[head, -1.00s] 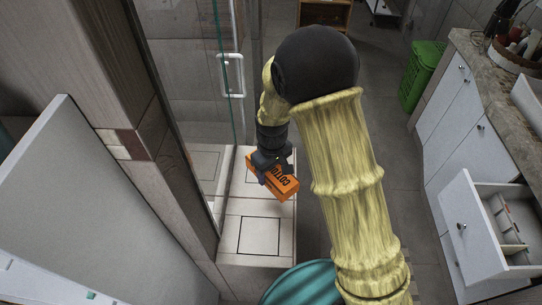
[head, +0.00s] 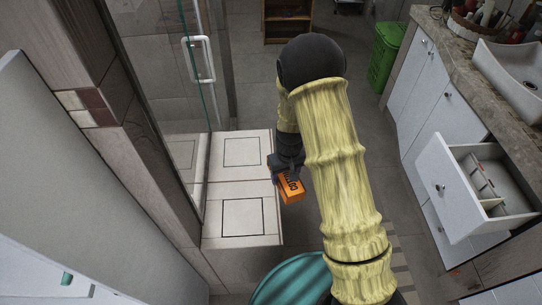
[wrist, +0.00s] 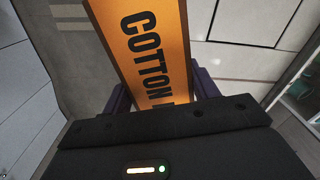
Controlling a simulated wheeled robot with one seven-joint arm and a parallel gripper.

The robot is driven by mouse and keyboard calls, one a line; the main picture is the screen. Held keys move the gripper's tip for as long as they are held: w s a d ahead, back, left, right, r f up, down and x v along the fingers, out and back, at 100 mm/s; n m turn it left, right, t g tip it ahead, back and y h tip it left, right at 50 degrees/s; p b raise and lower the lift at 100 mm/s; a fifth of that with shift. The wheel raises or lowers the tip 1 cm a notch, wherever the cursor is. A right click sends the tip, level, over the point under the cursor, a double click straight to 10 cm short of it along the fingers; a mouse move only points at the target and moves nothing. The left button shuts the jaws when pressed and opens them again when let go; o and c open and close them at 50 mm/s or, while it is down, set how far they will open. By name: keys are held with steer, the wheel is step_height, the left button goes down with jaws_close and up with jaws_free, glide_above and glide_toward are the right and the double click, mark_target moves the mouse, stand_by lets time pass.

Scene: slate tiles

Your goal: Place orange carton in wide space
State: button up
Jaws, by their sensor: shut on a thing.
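The orange carton (head: 291,188) has dark lettering; in the wrist view the carton (wrist: 150,45) reads "COTTON". My gripper (head: 286,172) is shut on it, with a dark finger on each side of the carton in the wrist view (wrist: 158,98). The carton is held near the right edge of a pale tiled ledge (head: 242,187). I cannot tell its exact height above the floor. Part of the carton is hidden by the gripper in the head view.
A glass door with a metal handle (head: 199,59) stands left of the ledge. An open drawer (head: 478,190) juts from the white cabinet at right. A green bin (head: 386,52) stands behind. A teal round thing (head: 292,282) is at the bottom. The ledge top looks clear.

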steer(key=d+f+m+b, duration=0.3)
steer(key=d+f+m, duration=0.1)
steer(key=d+f, duration=0.6)
steer(key=shift+s, duration=0.15)
